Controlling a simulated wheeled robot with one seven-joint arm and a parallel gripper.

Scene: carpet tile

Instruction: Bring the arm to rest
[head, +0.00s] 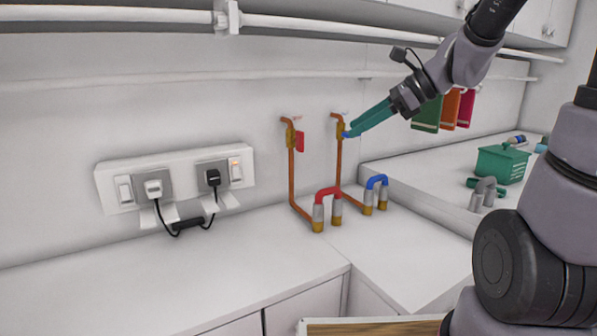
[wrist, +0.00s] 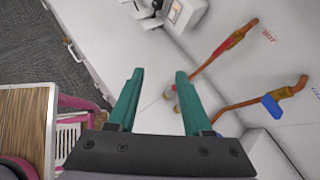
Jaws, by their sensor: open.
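My gripper (head: 352,128) reaches from the upper right towards the back wall, with its teal fingers in front of the right copper pipe. In the wrist view my gripper (wrist: 157,76) has its two teal fingers spread wide, with nothing between them. The blue valve handle (wrist: 272,107) lies to the right of the fingers, apart from them. In the head view the fingertips overlap that handle, so it is mostly hidden there. The red valve handle (head: 300,142) hangs on the left copper pipe (head: 291,175); it also shows in the wrist view (wrist: 230,43).
Red (head: 328,193) and blue (head: 377,182) pipe bends stand on the counter below. A socket panel (head: 128,193) with plugs is on the wall at left. A green basket (head: 502,164) stands at right. The left counter top (head: 150,285) is clear.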

